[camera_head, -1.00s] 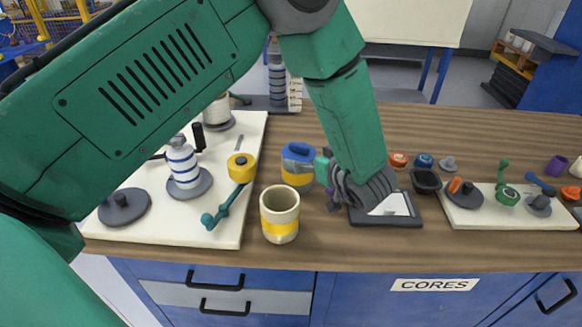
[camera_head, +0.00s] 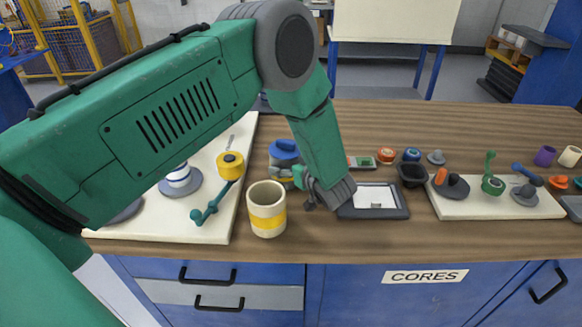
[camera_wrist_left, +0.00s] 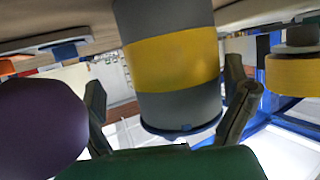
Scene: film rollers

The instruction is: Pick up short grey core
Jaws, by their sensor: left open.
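In the left wrist view, a grey cylinder with a yellow band (camera_wrist_left: 172,63) stands large between my left gripper's spread fingers (camera_wrist_left: 168,112). Its lower rim in that view is dark blue. I cannot tell whether a finger touches it. In the head view, my left gripper (camera_head: 311,194) is low over the table, beside a blue-topped container (camera_head: 283,152) with yellow and grey on it. That container is partly hidden by the arm and may be the same cylinder. My right gripper is not in view.
A dark-rimmed tray (camera_head: 396,212) holds a small greyish piece. A white board (camera_head: 220,190) at left carries a yellow roll (camera_head: 230,164) and a green crank. Another board (camera_head: 450,205) at right carries several small parts. Bare wood lies along the table's front.

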